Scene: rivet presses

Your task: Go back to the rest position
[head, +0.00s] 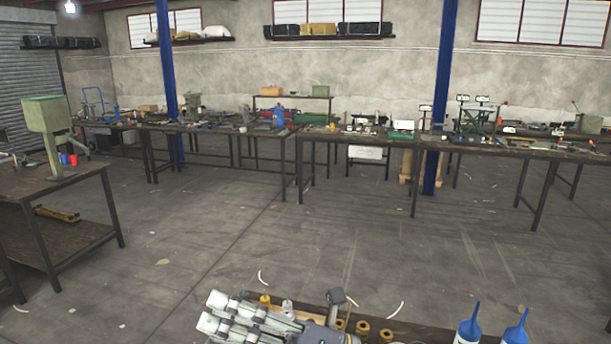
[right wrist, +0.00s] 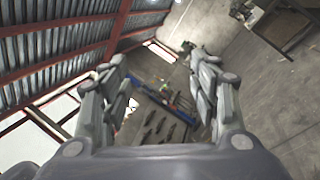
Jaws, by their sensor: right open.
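My right gripper (head: 212,312) shows at the bottom of the head view, its grey fingers pointing left above a bench. In the right wrist view, the right gripper (right wrist: 152,60) has its two fingers wide apart, with nothing between them. Past the fingers, only the far room, floor and ceiling show. My left gripper does not show in either view.
The near bench (head: 400,328) holds several brass-coloured round parts (head: 363,328) and two blue-capped bottles (head: 468,326). A bench with a green machine (head: 45,115) stands at left. Long workbenches (head: 330,137) and blue posts stand farther back. The floor (head: 240,215) between is mostly open.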

